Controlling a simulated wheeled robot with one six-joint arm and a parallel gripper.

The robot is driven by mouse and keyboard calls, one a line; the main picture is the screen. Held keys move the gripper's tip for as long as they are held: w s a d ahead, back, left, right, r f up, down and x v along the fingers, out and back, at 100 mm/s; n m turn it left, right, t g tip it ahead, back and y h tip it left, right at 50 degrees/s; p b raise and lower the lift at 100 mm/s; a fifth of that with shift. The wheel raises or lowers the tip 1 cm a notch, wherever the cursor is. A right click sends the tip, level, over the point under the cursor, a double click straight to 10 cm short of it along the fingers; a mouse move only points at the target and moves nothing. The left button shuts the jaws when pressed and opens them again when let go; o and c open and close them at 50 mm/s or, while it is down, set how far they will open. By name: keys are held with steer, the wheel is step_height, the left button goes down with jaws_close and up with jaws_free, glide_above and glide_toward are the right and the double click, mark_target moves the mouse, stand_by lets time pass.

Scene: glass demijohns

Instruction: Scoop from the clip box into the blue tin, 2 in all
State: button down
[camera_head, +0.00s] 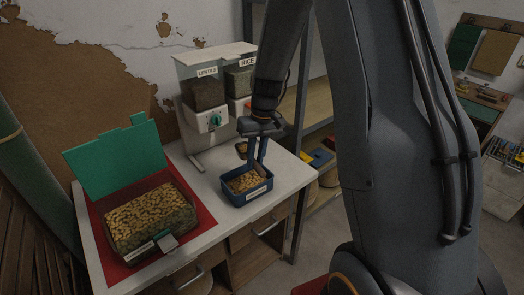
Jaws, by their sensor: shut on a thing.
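The clip box (169,238) stands on a red mat at the left of the table, its green lid (117,159) open and tilted back. It is full of light-brown pieces. The blue tin (235,198) stands to its right near the table's edge, with similar pieces inside and a pale label on its front. My gripper (262,134) is above the blue tin and is shut on a scoop (241,148), of which only a small brownish part shows beside the fingers. I cannot tell whether the scoop holds anything.
A dispenser (208,92) marked LENTILS and RICE stands behind the tin at the back of the table. The red mat (205,217) lies under the clip box. Bare white tabletop (205,180) shows between mat and tin. Shelves stand behind on the right.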

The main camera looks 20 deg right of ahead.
mark_target(257, 167)
steer(key=shift+s+d+f+n+t+h+p, duration=0.15)
steer(key=shift+s+f+n+h+p, duration=0.3)
steer(key=shift+h, duration=0.3)
steer(key=shift+s+d+f+n+t+h+p, duration=0.2)
steer(key=shift+s+n+h+p, duration=0.15)
steer(key=shift+s+h+p, duration=0.25)
steer(key=shift+s+d+f+n+t+h+p, duration=0.15)
steer(key=shift+s+f+n+h+p, duration=0.3)
steer(key=shift+h, duration=0.4)
steer(key=shift+b, duration=0.6)
steer(key=shift+h+b, duration=1)
steer(key=shift+b, duration=2.05)
steer(key=shift+f+t+h+b, duration=0.1)
steer(key=shift+t+h+b, duration=0.3)
steer(key=shift+h+b, duration=1.3)
steer(key=shift+f+t+h+b, duration=0.1)
steer(key=shift+t+h+b, duration=0.25)
steer(key=shift+b, duration=2.75)
steer(key=shift+a+f+t+h+b, duration=0.15)
steer(key=shift+t+h+b, duration=0.15)
steer(key=shift+h+b, duration=0.9)
steer(key=shift+d+f+t+h+b, duration=0.1)
steer(key=shift+t+h+b, duration=0.3)
steer(key=shift+b, duration=1.45)
steer(key=shift+a+f+t+h+b, duration=0.15)
steer(key=shift+h+b, duration=0.8)
steer(key=shift+b, duration=0.55)
steer(key=shift+h+b, duration=0.5)
steer(key=shift+b, duration=0.05)
